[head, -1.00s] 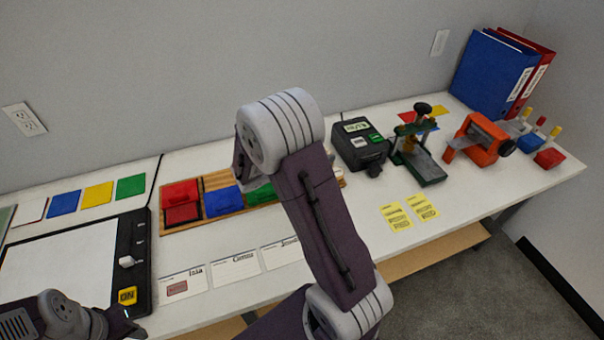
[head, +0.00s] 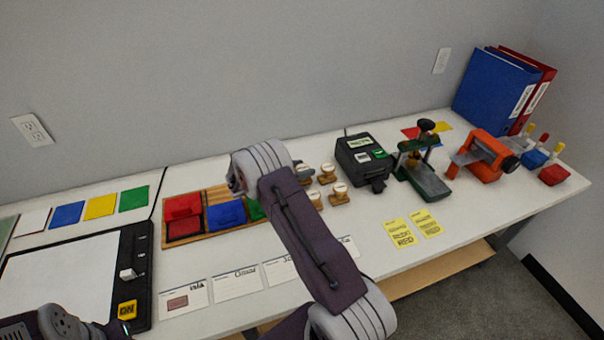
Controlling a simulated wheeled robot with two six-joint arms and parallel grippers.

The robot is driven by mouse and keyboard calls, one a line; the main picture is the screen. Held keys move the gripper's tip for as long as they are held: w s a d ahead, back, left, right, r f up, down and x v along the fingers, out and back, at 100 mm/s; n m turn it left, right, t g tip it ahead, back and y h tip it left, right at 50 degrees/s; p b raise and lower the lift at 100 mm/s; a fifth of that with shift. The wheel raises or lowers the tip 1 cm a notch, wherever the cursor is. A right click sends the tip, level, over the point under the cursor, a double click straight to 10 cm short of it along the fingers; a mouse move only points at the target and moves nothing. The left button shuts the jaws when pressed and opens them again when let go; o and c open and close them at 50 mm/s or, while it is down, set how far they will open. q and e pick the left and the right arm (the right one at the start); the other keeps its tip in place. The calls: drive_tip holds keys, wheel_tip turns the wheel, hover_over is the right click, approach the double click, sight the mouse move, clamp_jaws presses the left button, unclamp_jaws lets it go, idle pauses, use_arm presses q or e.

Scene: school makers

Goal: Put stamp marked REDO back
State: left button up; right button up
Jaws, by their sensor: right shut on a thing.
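My right gripper (head: 236,185) is at the far end of the right arm, over the wooden tray of ink pads. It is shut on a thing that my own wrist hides. Several wooden stamps with pale round tops stand right of it, among them one at the front (head: 340,194), one behind (head: 327,173) and one nearer the arm (head: 315,198). Their marks are too small to read. The wooden tray (head: 236,236) holds red, blue and green pads, partly behind my arm. My left arm's end (head: 60,324) shows at the bottom left; its fingers cannot be made out.
Name cards (head: 236,283) lie along the front edge, the left one with a red imprint. A black-framed board (head: 140,250) lies left. A black device (head: 362,160), green press (head: 425,180) and orange tool (head: 485,155) stand right. Yellow notes (head: 400,232) lie in front.

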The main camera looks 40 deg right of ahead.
wheel_tip(320, 180, down, 2)
drive_tip(key=shift+f, duration=0.15)
drive_tip(key=shift+f, duration=0.15)
drive_tip(key=o, duration=1.4)
